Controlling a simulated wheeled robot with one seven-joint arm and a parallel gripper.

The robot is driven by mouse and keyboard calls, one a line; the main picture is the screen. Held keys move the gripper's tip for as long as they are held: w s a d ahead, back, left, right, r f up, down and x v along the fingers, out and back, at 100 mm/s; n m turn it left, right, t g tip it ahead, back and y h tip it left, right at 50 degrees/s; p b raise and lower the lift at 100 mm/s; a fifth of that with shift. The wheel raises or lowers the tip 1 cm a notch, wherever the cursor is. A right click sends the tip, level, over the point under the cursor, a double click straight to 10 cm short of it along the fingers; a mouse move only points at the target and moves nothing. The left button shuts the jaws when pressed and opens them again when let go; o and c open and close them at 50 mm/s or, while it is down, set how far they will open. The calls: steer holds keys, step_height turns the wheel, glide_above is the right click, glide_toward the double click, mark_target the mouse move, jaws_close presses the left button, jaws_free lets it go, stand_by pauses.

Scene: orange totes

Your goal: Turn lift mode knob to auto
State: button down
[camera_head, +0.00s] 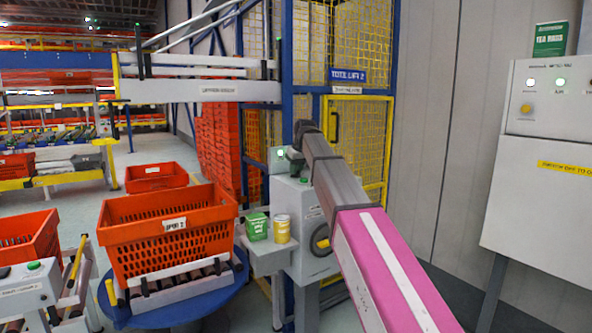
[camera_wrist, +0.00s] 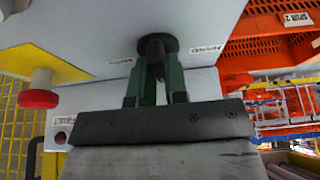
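The lift mode knob (camera_wrist: 155,48) is black and round with a raised grip, on the pale face of a control box (camera_wrist: 75,22). A label reading HAND (camera_wrist: 207,49) is to its right; a second label to its left is too small to read. My gripper (camera_wrist: 158,72) has its two green fingers on either side of the knob's grip, with only a narrow gap between them, and looks shut on it. In the head view, my gripper (camera_head: 291,158) is at the top of the grey control box (camera_head: 318,262); my arm hides the knob there.
A red mushroom button (camera_wrist: 38,92) is left of the knob, near a FAULT label (camera_wrist: 68,120). An orange tote (camera_head: 170,238) is to the left, and a yellow mesh cage (camera_head: 350,50) behind.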

steer(key=shift+f, duration=0.1)
stand_by(0.3)
steer(key=m+h, duration=0.1)
steer(key=m, duration=0.3)
steer(key=shift+a+m+t+h, duration=0.1)
steer(key=shift+m+t+h, duration=0.2)
steer(key=shift+t+h, duration=0.1)
steer(key=m+h, duration=0.1)
steer(key=m, duration=0.3)
steer(key=shift+h, duration=0.3)
steer(key=shift+s+f+m, duration=0.1)
steer(key=shift+m, duration=0.2)
steer(key=c, duration=1.1)
jaws_free()
steer(key=v, duration=1.1)
steer(key=shift+a, duration=0.1)
